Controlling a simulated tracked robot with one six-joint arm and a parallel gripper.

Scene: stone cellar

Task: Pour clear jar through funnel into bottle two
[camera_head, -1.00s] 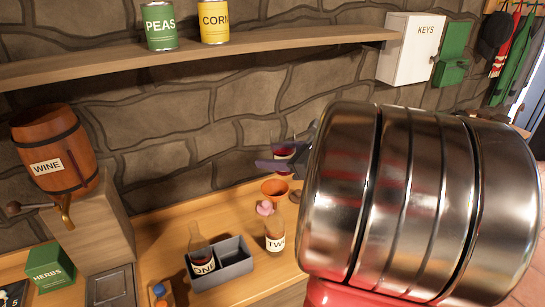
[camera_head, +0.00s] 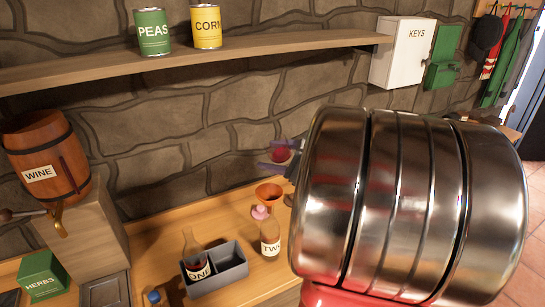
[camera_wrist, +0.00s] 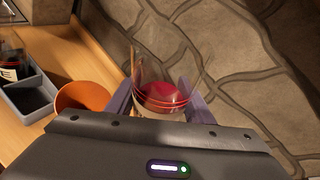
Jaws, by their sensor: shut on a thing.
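My gripper (camera_head: 278,160) is shut on the clear jar (camera_head: 281,154), which holds red liquid; the jar also shows between the purple fingers in the wrist view (camera_wrist: 165,88). In the head view my arm hides part of the gripper. The orange funnel (camera_head: 268,191) is just below the jar and above bottle two (camera_head: 270,240), labelled TWO; a pink round thing (camera_head: 260,212) shows under the funnel. In the wrist view the funnel (camera_wrist: 82,97) is left of the jar, apart from it. I cannot tell if any liquid is flowing.
A grey two-part tray (camera_head: 228,270) holds bottle one (camera_head: 196,258) in its left compartment; the right one is empty. A wine barrel (camera_head: 45,155) on a block and a green herbs box (camera_head: 43,275) are at left. The stone wall is close behind the jar.

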